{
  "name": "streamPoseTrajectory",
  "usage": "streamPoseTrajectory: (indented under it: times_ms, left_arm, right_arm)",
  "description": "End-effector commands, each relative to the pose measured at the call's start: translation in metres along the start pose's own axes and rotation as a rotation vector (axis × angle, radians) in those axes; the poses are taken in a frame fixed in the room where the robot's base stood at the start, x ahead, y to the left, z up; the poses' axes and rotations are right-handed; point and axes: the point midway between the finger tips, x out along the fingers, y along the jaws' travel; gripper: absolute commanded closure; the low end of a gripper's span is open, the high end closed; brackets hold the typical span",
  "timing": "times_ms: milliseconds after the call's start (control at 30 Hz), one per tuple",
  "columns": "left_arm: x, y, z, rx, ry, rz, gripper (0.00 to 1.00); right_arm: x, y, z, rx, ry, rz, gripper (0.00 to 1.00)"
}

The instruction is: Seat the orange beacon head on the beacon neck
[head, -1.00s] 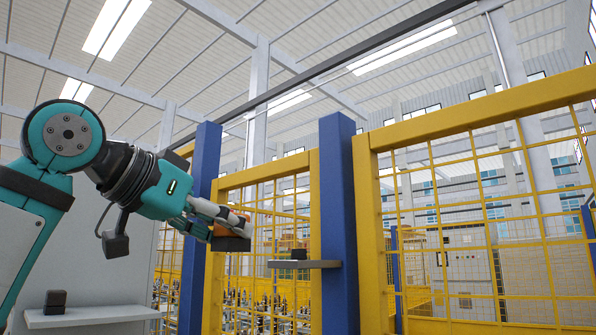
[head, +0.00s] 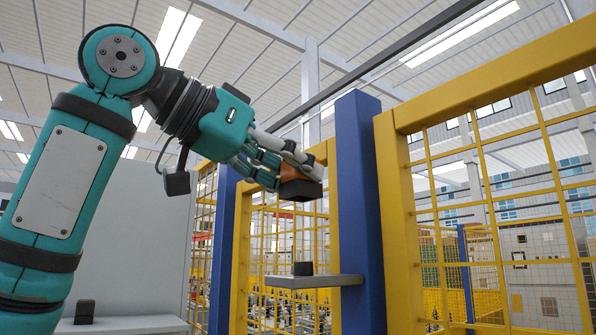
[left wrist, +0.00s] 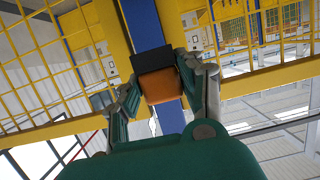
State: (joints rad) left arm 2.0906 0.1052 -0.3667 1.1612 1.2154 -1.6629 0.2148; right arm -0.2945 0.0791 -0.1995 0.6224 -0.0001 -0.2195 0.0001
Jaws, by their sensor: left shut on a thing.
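The beacon head is an orange block (head: 321,173) with a dark part (head: 301,190) at its lower end. My left gripper (head: 300,168) is shut on it and holds it in the air, slightly tilted. In the left wrist view the orange block (left wrist: 160,86) sits between the two fingers, with the dark part (left wrist: 153,65) beyond it. A small dark block, seemingly the beacon neck (head: 302,268), stands on a grey shelf (head: 335,281) by the blue post. In the head view the beacon head is above it, with a clear gap. My right gripper is not in view.
A blue post (head: 358,200) rises beside the shelf, close to the right of the held head. Yellow mesh fencing (head: 400,230) stands on both sides. Another dark block (head: 84,311) sits on a pale table (head: 130,324) at lower left.

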Motion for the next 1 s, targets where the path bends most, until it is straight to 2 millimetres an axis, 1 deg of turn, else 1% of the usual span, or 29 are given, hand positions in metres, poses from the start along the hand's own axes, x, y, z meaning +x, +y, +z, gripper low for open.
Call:
streamPoseTrajectory:
  times_ms: [33,100,167,233,367,500,600,800,1000]
  left_arm:
    - [0.000,0.000,0.000,0.000,0.000,0.000,1.00]
    - [0.000,0.000,0.000,0.001,-0.001,0.000,1.00]
    - [-0.001,0.000,0.000,0.001,-0.003,0.001,1.00]
    - [-0.003,0.000,0.001,0.002,-0.005,0.002,1.00]
    - [0.001,0.000,0.011,0.002,-0.005,0.002,1.00]
    - [0.004,0.000,0.023,0.002,-0.005,0.002,1.00]
    - [0.007,0.000,0.033,0.002,-0.004,0.002,1.00]
    - [0.013,0.000,0.050,0.001,-0.005,0.002,1.00]
    - [0.014,0.000,0.057,0.001,-0.005,0.002,1.00]
  right_arm:
    - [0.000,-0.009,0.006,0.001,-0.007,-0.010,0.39]
    - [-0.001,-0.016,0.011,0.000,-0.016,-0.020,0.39]
    - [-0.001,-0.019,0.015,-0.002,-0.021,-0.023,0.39]
    - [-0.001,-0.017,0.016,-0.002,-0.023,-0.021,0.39]
    - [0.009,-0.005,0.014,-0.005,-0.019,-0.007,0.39]
    - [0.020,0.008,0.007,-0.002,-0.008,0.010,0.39]
    - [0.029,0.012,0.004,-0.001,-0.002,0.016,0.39]
    - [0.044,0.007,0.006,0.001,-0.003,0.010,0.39]
    - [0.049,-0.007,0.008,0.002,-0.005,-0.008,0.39]
